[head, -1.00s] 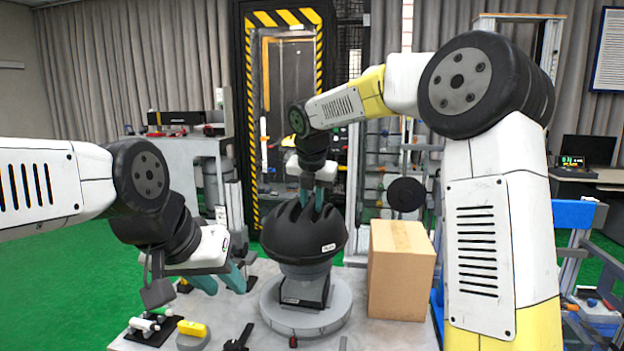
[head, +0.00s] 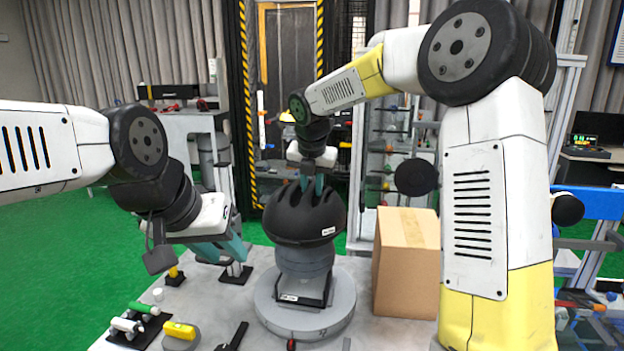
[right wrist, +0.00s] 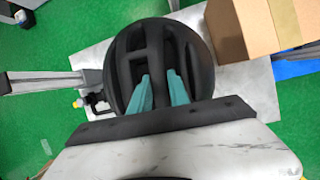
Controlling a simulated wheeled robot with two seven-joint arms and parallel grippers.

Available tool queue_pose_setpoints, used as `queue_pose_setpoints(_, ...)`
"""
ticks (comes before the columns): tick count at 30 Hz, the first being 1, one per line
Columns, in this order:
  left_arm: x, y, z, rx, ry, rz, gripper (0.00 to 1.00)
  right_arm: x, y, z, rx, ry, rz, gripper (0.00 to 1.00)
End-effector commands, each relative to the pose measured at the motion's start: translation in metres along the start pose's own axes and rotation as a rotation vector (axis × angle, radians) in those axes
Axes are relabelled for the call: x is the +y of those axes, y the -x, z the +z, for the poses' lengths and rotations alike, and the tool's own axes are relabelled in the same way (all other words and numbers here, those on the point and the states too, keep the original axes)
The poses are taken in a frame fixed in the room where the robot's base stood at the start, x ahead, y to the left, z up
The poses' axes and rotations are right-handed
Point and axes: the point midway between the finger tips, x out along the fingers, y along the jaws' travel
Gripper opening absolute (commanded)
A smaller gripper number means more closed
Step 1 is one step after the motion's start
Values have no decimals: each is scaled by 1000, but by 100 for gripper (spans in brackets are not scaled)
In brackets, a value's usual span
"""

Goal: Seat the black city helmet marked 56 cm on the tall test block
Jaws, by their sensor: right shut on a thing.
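The black helmet (head: 305,213) is over the top of the grey test block (head: 303,262), roughly level, with a small white label on its front rim too small to read. The block stands on a round grey base (head: 345,305). The helmet hides the block's top, so I cannot tell how far down it sits. My right gripper (head: 312,184) comes from above and is shut on the helmet's crown. In the right wrist view its teal fingers (right wrist: 158,88) reach into the vents of the helmet (right wrist: 145,50). My left gripper (head: 222,250) is open and empty, left of the block.
A cardboard box (head: 405,265) stands close to the right of the block. A yellow item (head: 180,330), a black rack with small cylinders (head: 143,318) and a dark strap-like item (head: 236,337) lie at the front left. A striped tower frame (head: 245,110) stands behind.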

Motion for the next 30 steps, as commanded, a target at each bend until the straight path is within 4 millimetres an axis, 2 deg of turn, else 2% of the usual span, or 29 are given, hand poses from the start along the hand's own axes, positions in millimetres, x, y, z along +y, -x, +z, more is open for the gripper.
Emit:
queue_pose_setpoints(21,0,0,0,0,0,0,34,-8,-67,-28,1,1,0,0)
queue_pose_setpoints(30,0,0,0,0,0,0,34,-10,-88,-37,0,1,1,0)
